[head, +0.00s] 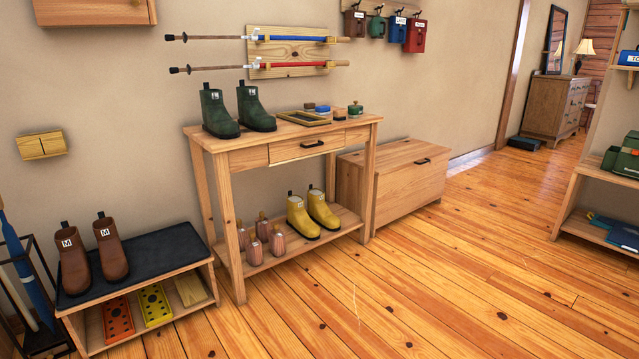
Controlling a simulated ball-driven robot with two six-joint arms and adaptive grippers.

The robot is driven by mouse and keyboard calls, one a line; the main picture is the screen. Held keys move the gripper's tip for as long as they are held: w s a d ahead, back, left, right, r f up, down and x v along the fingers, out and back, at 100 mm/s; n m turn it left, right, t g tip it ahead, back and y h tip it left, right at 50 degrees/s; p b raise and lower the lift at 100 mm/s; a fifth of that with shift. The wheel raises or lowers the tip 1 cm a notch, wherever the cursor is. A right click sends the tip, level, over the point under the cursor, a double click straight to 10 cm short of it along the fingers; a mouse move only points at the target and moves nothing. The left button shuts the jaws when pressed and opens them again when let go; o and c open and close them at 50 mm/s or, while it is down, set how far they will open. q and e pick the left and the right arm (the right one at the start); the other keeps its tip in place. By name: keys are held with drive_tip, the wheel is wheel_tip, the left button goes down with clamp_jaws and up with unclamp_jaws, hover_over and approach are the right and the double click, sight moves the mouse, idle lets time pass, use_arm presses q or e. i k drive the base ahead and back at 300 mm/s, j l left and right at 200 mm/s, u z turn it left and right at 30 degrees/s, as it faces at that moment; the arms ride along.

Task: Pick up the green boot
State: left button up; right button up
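A pair of dark green boots stands upright on the left end of the wooden console table (345,127) in the head view. The left green boot (217,112) is nearer the table's left edge. The right green boot (255,108) stands close beside it. Both carry a small white label near the top. Neither of my grippers shows in the head view, and nothing touches the boots.
A small frame (303,119) and several small blocks lie right of the boots. Yellow boots (312,214) stand on the lower shelf. Brown boots (72,260) stand on a low bench (165,250) at left. A wooden chest (405,185) stands right. The plank floor (450,290) in front is clear.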

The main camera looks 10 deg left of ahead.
sight(217, 121)
drive_tip(key=i+l+u, duration=0.15)
drive_tip(key=i+u, duration=0.3)
drive_tip(key=i+l+u, duration=0.3)
drive_tip(key=i+u, duration=0.15)
drive_tip(key=i+l+u, duration=0.5)
drive_tip(key=k+j, duration=0.05)
